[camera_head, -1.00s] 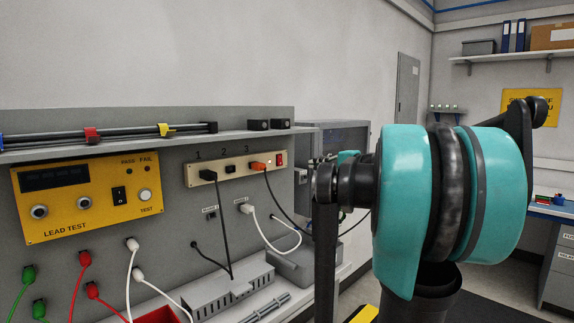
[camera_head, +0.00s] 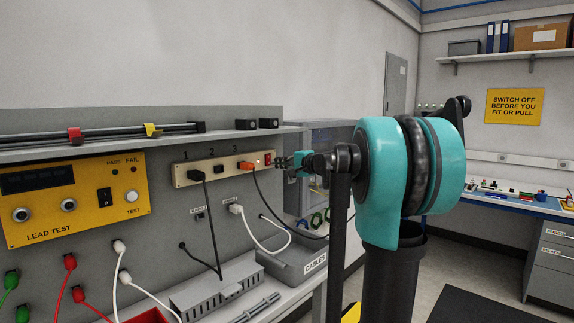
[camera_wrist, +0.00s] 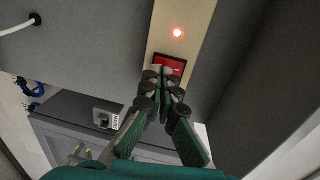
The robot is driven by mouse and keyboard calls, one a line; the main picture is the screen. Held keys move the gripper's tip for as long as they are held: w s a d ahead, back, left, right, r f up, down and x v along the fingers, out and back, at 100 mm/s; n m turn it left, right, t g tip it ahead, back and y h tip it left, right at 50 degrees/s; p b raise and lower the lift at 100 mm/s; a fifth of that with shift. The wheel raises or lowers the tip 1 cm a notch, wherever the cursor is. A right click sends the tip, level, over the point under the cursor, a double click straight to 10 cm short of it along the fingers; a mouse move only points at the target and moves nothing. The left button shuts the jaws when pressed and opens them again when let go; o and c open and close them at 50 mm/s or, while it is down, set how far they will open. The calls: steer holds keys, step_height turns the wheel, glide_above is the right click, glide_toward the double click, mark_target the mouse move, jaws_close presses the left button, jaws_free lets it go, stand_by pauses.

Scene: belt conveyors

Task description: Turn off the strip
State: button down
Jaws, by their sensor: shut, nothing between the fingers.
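The strip (camera_head: 222,168) is a beige bar on the grey panel, with sockets marked 1, 2 and 3. A black plug (camera_head: 196,175) is in socket 1 and an orange plug (camera_head: 246,166) in socket 3. Its red switch (camera_head: 267,158) is at the right end and also shows in the wrist view (camera_wrist: 177,63). A small red lamp (camera_wrist: 177,33) glows beside the switch. My gripper (camera_wrist: 163,70) is shut and empty, its fingertips at the switch and covering part of it. I cannot tell whether they touch. In the head view, my gripper (camera_head: 280,162) is just right of the switch.
A yellow lead tester (camera_head: 75,200) is left of the strip. A shelf edge (camera_head: 140,145) runs above it. Cables and a grey trunking box (camera_head: 215,285) are below, with a CABLES bin (camera_head: 300,265) to the right. A yellow sign (camera_head: 514,106) hangs on the far wall.

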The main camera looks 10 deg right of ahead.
steer(key=shift+w+a+f, duration=0.1)
steer(key=shift+w+a, duration=0.25)
steer(key=shift+w, duration=0.15)
steer(key=shift+w+a+f, duration=0.1)
steer(key=shift+w+a, duration=0.05)
steer(key=shift+w, duration=0.05)
